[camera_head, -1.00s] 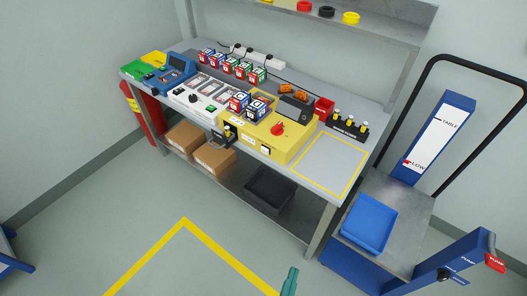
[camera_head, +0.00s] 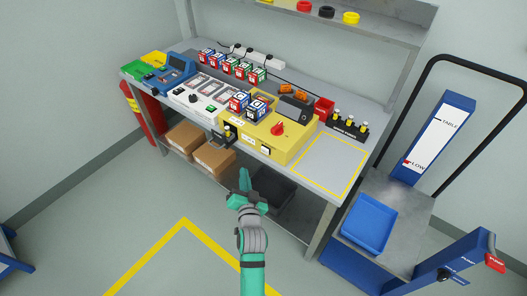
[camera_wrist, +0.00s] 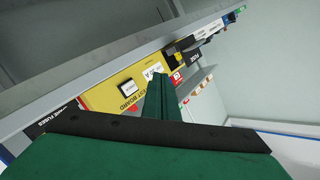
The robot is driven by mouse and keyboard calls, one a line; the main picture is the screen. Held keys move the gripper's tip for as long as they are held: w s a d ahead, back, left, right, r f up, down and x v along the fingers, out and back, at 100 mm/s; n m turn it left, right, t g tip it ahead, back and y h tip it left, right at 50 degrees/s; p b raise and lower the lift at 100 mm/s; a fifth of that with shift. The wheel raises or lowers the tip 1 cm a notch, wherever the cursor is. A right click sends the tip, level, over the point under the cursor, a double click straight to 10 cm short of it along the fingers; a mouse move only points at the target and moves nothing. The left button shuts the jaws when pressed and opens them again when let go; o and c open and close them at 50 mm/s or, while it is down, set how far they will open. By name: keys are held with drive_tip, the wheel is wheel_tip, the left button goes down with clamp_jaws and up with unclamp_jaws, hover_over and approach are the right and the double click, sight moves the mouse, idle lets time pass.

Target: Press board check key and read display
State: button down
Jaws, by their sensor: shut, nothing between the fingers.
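The yellow test board (camera_head: 290,148) sits on the workbench, with a red knob (camera_head: 278,129) on top. A dark angled unit, perhaps the display (camera_head: 297,106), stands at its back; no reading can be made out. A small white key (camera_head: 265,150) in a dark frame is on its front face. In the wrist view the board's yellow front (camera_wrist: 105,95) carries lettering and the key (camera_wrist: 129,88). My gripper (camera_head: 244,178) is shut and empty, in front of and below the board's front edge, apart from the key. Its fingers (camera_wrist: 160,90) point toward the board in the wrist view.
Lettered blocks (camera_head: 230,66) stand behind the white panel (camera_head: 198,97). A black tray (camera_head: 272,187) and cardboard boxes (camera_head: 213,157) are on the lower shelf. A lift cart with a blue tray (camera_head: 370,224) stands at the right. Open floor lies in front.

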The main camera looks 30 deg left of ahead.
drive_tip(key=shift+w, duration=0.15)
drive_tip(key=w, duration=0.8)
drive_tip(key=shift+w+d, duration=0.25)
drive_tip(key=shift+d, duration=0.05)
idle(2.2)
drive_tip(key=shift+w, duration=0.45)
drive_tip(key=shift+w+d+r, duration=0.1)
drive_tip(key=shift+w, duration=0.35)
idle(0.7)
drive_tip(key=shift+s, duration=0.9)
drive_tip(key=shift+s, duration=0.1)
drive_tip(key=shift+s+a, duration=0.15)
drive_tip(key=shift+s, duration=1.05)
drive_tip(key=shift+s+a, duration=0.1)
drive_tip(key=shift+s, duration=1.1)
